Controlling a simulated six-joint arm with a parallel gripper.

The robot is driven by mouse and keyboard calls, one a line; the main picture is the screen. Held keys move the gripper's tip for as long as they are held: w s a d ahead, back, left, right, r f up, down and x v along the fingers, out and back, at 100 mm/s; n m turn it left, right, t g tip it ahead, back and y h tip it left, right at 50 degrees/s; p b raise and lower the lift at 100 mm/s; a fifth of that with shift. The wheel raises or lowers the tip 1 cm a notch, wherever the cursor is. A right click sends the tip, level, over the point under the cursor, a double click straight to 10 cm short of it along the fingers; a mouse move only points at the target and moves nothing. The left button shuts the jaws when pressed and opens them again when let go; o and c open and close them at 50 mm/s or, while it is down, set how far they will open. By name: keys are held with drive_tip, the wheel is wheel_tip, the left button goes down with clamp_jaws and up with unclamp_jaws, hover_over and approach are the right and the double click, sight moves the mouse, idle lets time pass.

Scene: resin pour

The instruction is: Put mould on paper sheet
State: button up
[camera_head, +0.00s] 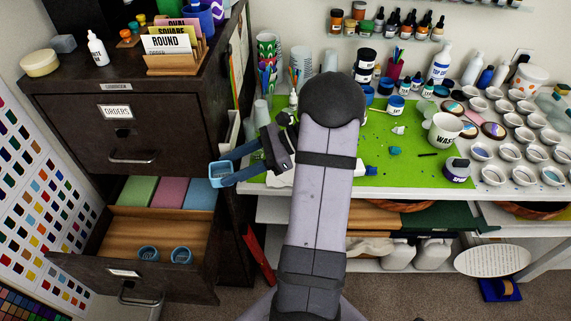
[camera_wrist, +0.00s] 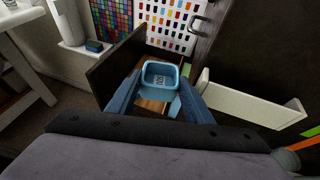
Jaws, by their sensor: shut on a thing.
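The mould, a small blue square cup (camera_head: 221,175), is held in my gripper (camera_head: 226,168) to the left of the worktable, in the air near the open drawer. In the wrist view the mould (camera_wrist: 161,74) sits between the two blue fingers of my gripper (camera_wrist: 161,92), open side facing the camera. A small part of a white sheet-like thing (camera_head: 281,179) shows on the green mat, mostly hidden by my arm; I cannot tell if it is the paper sheet.
An open drawer (camera_head: 105,243) of the dark cabinet (camera_head: 160,145) holds two round blue moulds (camera_head: 148,254) and coloured blocks. The green mat (camera_head: 400,165) carries scraps, a white mug (camera_head: 443,131) and bottles. Several small white cups fill the table's right side.

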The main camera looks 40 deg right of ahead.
drive_tip(key=s+d+f+n+g, duration=0.2)
drive_tip(key=d, duration=1)
drive_tip(key=m+t+h+b, duration=0.8)
drive_tip(key=m+h+b, duration=0.95)
drive_tip(key=b, duration=0.25)
hover_over(289, 173)
drive_tip(key=shift+s+f+m+y, duration=0.1)
drive_tip(key=shift+m+y, duration=0.25)
drive_tip(key=shift+y, duration=0.1)
drive_tip(key=shift+f, duration=0.15)
drive_tip(key=shift+f+b, duration=1.75)
drive_tip(key=shift+f, duration=3.15)
